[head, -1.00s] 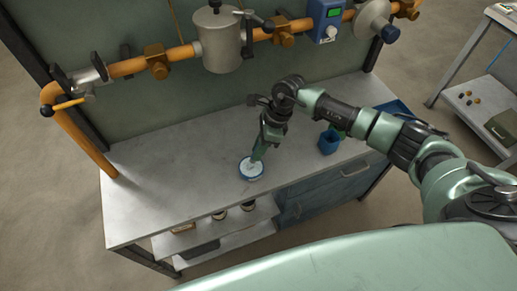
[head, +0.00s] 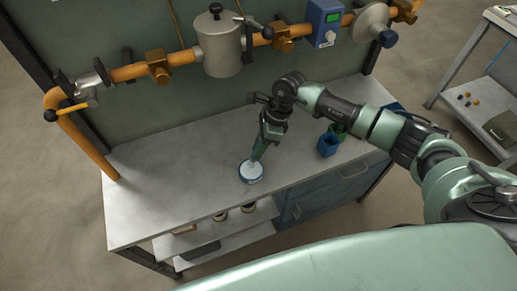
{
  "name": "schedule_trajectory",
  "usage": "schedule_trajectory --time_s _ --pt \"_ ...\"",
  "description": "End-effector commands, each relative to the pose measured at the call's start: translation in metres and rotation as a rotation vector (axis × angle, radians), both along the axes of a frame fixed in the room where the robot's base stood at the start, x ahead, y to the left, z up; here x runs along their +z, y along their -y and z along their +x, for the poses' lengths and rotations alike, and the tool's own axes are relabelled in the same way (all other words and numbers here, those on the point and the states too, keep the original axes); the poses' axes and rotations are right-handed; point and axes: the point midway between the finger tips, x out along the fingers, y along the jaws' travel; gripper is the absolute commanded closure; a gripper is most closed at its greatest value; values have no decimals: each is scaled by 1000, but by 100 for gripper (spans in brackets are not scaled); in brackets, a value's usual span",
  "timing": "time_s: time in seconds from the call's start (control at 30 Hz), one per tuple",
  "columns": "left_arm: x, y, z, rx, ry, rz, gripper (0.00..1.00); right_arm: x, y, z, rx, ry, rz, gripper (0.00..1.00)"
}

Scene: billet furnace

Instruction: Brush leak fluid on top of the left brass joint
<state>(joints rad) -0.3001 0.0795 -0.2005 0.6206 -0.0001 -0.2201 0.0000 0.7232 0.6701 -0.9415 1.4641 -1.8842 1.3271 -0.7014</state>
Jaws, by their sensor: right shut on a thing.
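The left brass joint (head: 158,67) is a brass block on the orange pipe, left of the grey canister, and its top is bare to view. My right gripper (head: 262,143) points down over the bench, shut on a brush (head: 257,153) whose handle is mostly hidden. The brush's lower end is in or just over a small round blue-rimmed pot (head: 251,178) of white fluid on the bench. Whether the bristles touch the fluid is too small to tell. My left gripper does not show.
The grey canister (head: 220,52), a blue box (head: 325,20) and more brass joints (head: 283,37) sit along the orange pipe. A blue cup (head: 328,145) stands right of the pot. The bench's left part (head: 160,170) is clear.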

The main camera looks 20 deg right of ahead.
Motion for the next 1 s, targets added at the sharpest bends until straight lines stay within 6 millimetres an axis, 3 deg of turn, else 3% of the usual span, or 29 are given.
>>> schedule_trajectory --time_s 0.5,1.0 --pt "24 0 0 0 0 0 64 44 0 1 -1 2 0 100" --pt "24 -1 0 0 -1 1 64 45 0 0 -1 1 1 100"
